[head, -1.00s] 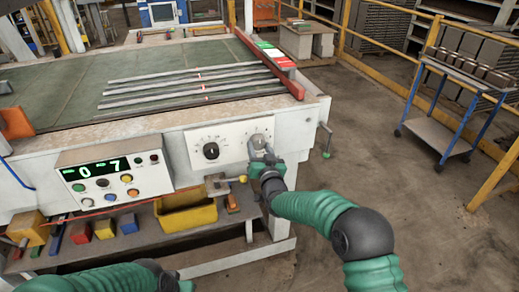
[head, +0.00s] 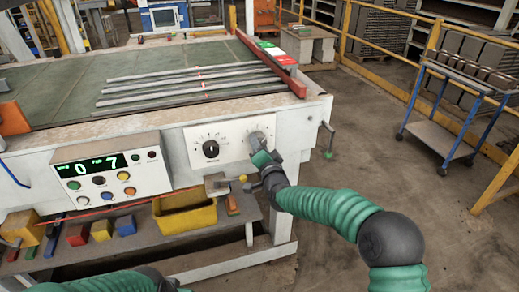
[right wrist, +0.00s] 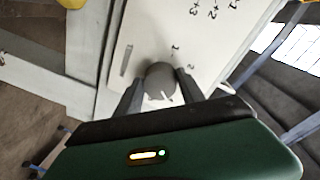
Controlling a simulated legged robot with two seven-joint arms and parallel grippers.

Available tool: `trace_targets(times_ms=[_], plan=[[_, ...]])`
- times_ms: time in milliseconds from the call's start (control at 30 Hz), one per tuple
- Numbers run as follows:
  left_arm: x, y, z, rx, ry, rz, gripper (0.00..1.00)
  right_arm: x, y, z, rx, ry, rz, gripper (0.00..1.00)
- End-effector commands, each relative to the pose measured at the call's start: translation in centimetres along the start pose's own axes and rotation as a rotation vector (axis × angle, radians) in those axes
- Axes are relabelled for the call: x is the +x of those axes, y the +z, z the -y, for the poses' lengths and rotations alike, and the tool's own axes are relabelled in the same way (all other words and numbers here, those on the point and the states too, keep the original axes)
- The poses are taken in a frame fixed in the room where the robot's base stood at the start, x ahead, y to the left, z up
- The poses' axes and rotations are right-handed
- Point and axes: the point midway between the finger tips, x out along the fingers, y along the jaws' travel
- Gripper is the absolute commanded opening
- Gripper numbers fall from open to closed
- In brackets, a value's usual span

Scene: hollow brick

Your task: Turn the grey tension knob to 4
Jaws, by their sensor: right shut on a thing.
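The grey tension knob (right wrist: 160,79) is on the white dial plate on the machine's front. My right gripper (right wrist: 159,88) has one finger on each side of it and is shut on it. A pale pointer line shows on the knob, and the figures 1 and 2 are readable beside it in the right wrist view. In the head view the knob (head: 257,137) is partly hidden by my right gripper (head: 260,147). My left arm shows at the bottom edge, but its gripper is out of sight.
A black knob (head: 211,149) with its own scale is left of the grey one. A control box (head: 112,165) with a green "0 7" display and several buttons juts out further left. A yellow bin (head: 186,217) is below. A blue trolley (head: 441,135) stands right on open floor.

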Motion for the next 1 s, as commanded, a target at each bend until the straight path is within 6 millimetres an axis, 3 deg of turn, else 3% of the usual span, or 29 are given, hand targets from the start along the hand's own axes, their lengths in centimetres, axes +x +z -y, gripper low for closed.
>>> trace_targets(times_ms=[667, 700, 867, 1000], plan=[[0.42, 0.1, 0.0, 0.0, 0.0, 0.0, 0.36, -0.01, 0.11, -0.24, 0.077, 0.007, 0.01, 0.06], [0.42, 0.1, 0.0, 0.0, 0.0, 0.0, 0.36, -0.01, 0.11, -0.24, 0.077, 0.007, 0.01, 0.49], [0.42, 0.1, 0.0, 0.0, 0.0, 0.0, 0.36, -0.03, 0.06, -0.16, 0.076, 0.005, 0.008, 0.68], [0.41, 0.09, 0.0, 0.0, 0.0, 0.0, 0.36, -0.06, 0.02, -0.05, 0.076, 0.004, 0.008, 0.68]])
